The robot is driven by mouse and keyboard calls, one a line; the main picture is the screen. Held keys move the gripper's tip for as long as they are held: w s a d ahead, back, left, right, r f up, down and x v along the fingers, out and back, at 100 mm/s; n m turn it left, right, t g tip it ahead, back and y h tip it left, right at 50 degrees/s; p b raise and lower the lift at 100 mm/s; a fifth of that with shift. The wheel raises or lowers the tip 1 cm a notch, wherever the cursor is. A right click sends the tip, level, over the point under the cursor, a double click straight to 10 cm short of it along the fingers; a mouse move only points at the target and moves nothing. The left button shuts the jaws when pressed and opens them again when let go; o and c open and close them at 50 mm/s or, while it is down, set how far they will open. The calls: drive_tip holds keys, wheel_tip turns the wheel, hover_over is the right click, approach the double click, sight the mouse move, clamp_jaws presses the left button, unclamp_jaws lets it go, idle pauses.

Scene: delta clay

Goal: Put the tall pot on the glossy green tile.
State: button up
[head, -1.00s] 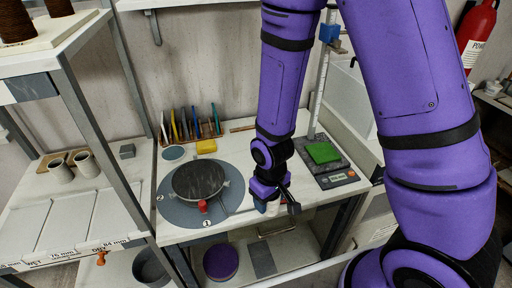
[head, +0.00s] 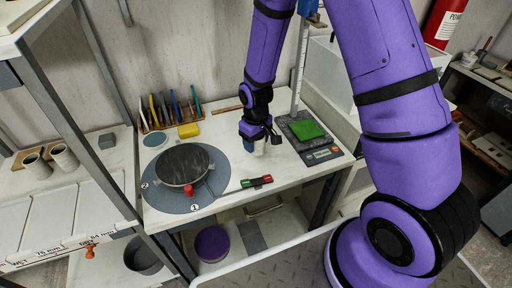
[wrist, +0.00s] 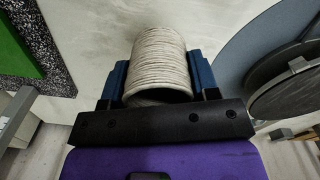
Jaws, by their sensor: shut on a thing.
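My gripper (head: 256,143) is shut on the tall pot, over the white worktop left of the green tile. The pot (wrist: 160,55) is a pale, ribbed cylinder between the two blue fingers in the wrist view; in the head view only a small part of the pot (head: 259,151) shows below the jaws. I cannot tell how far it is above the worktop. The glossy green tile (head: 307,130) lies bare on a dark speckled slab at the right of the worktop. The tile also shows at the left edge of the wrist view (wrist: 14,52).
A dark round turntable (head: 184,163) on a grey disc is left of my gripper. A red-and-green bar (head: 256,182) lies near the front edge. A vertical measuring post (head: 300,65) rises behind the tile.

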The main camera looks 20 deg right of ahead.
sight(256, 148)
drive_tip(key=shift+w+d, duration=0.2)
drive_tip(key=shift+w, duration=0.1)
drive_tip(key=shift+f, duration=1.8)
drive_tip(key=shift+f, duration=0.15)
drive_tip(key=o, duration=0.9)
